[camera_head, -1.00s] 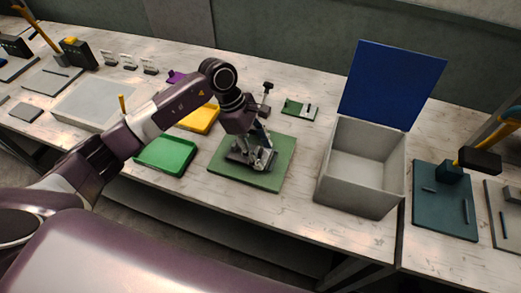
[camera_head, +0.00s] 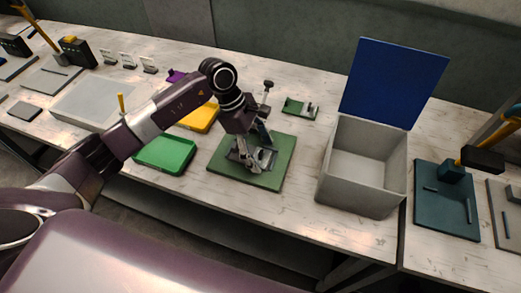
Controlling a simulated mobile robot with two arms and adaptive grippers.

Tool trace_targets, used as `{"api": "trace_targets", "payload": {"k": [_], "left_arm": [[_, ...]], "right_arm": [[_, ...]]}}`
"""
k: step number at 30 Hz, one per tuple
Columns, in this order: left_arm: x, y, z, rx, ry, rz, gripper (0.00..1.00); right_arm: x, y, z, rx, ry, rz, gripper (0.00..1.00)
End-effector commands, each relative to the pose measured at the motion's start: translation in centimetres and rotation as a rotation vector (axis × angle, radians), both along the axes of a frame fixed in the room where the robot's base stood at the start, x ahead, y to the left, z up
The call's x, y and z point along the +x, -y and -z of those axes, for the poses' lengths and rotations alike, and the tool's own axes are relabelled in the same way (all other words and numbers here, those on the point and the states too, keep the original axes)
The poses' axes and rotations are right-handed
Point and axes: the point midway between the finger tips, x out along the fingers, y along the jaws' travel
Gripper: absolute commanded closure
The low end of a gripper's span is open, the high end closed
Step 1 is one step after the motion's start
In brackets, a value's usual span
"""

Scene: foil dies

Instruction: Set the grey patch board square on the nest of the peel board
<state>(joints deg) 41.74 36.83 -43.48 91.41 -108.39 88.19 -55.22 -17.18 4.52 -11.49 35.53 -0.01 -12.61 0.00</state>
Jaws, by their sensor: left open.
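My left gripper (camera_head: 257,163) is open and points down over the green board (camera_head: 275,180) in the middle of the table. A dark grey flat piece (camera_head: 238,157) lies on that board, under and beside the fingers. It may be the grey patch board, but the gripper hides much of it. I cannot tell whether it sits square or whether the fingers touch it. The green board looks like the peel board; its nest is not clearly visible. My right gripper is not in view.
An open grey box (camera_head: 361,177) with a blue lid (camera_head: 393,84) stands to the right. A green tray (camera_head: 165,156) and a yellow tray (camera_head: 203,118) lie to the left. A small green board (camera_head: 299,107) and a dark post (camera_head: 267,88) are behind. Front right of the green board is clear.

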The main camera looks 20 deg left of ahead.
Motion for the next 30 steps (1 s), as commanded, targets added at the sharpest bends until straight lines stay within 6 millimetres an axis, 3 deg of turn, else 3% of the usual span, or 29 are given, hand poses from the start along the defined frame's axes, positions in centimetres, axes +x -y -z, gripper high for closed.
{"api": "trace_targets", "payload": {"k": [5, 6, 9, 19, 24, 30], "left_arm": [[0.0, 0.0, -1.7, -0.001, -0.002, 0.001, 0.33], [0.2, -0.6, -1.9, 0.002, 0.005, 0.000, 0.33], [0.3, -1.5, -4.1, 0.002, 0.008, -0.001, 0.33], [0.2, -4.0, -10.5, 0.000, 0.003, -0.001, 0.33], [0.2, -4.5, -11.9, -0.001, 0.001, 0.000, 0.33], [0.2, -4.6, -12.2, -0.001, -0.001, 0.000, 0.33]], "right_arm": [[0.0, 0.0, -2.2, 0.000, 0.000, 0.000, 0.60], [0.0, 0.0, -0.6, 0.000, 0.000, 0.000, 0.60], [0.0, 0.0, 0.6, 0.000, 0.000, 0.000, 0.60], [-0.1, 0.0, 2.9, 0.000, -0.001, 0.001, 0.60], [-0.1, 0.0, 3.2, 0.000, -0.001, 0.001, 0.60], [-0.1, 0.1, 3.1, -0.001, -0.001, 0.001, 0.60]]}}
